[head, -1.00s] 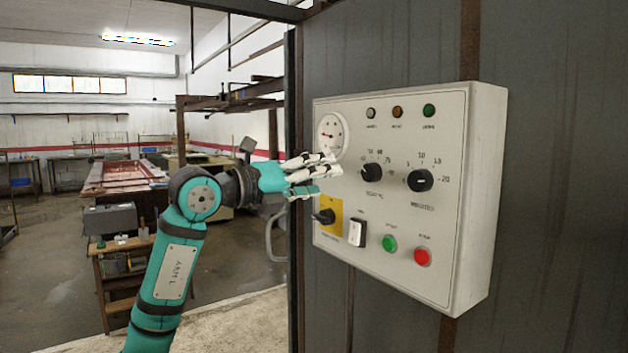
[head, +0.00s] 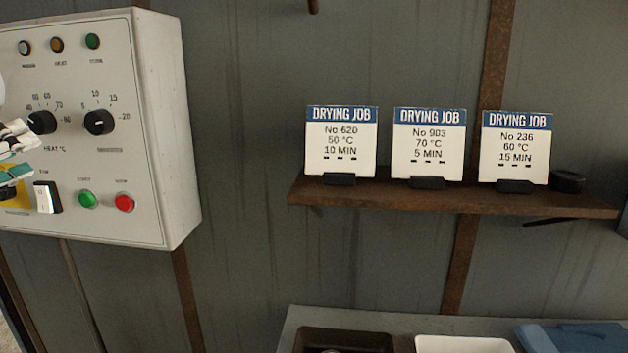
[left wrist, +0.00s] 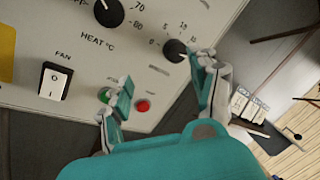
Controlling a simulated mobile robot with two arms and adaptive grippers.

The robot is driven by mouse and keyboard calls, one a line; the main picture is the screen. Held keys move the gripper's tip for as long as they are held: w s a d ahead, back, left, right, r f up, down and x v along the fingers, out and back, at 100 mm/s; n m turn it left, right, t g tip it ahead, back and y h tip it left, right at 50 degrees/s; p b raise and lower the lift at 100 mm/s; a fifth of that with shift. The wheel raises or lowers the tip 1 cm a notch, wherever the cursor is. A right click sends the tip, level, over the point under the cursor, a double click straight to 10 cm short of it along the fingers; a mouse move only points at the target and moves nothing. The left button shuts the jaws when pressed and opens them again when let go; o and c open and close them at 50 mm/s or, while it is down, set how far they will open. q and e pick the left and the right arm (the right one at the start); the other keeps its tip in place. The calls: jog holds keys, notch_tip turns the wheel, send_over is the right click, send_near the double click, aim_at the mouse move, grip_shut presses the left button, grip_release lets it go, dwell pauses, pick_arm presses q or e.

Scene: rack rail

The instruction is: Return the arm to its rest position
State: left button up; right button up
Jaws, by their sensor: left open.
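My left gripper (head: 14,148) shows only in part at the left edge of the head view, in front of the white control panel (head: 160,150) and left of its heat knob (head: 42,122). In the left wrist view my left gripper (left wrist: 160,78) is open, with nothing between its fingers. Its fingers overlap the lower right part of the panel there, near the minutes knob (left wrist: 175,50) and the red button (left wrist: 143,106). The green button (left wrist: 105,95) is partly hidden by a finger. Whether the fingers touch the panel cannot be told. The rest of my left arm is out of the head view.
A rusty shelf (head: 430,199) right of the panel holds three drying job cards (head: 341,140) and a small black round object (head: 568,181). Below it, a grey surface (head: 300,318) carries a dark tray, a white tray (head: 465,345) and something blue (head: 575,337).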

pick_arm(q)
jog(key=w+d+f+n+t+h, duration=0.1)
jog(key=d+f+n+t+h, duration=0.35)
jog(key=d+f, duration=0.2)
jog(key=s+a+f+n+g+y, duration=0.15)
jog(key=f+n+g+y, duration=0.25)
jog(key=f+n+y, duration=0.95)
jog(key=s+f+n+g+y, duration=0.2)
jog(key=f+n+g+y, duration=0.2)
jog(key=f+n, duration=1.05)
jog(key=s+d+f+m+g+h, duration=0.25)
jog(key=s+d+f+g, duration=0.35)
jog(key=s+d+f, duration=0.4)
jog(key=s+d+f+m+g+h, duration=0.2)
jog(key=s+d+f+g+h, duration=0.25)
jog(key=s+d+f, duration=0.55)
jog(key=a+f+g+p, duration=0.2)
jog(key=a+f, duration=0.1)
jog(key=f, duration=2.4)
jog(key=s+a+f+g, duration=0.1)
jog(key=s+a+f, duration=0.2)
jog(key=s+f, duration=1.1)
jog(key=s, duration=0.3)
jog(key=shift+f+y+p, duration=0.3)
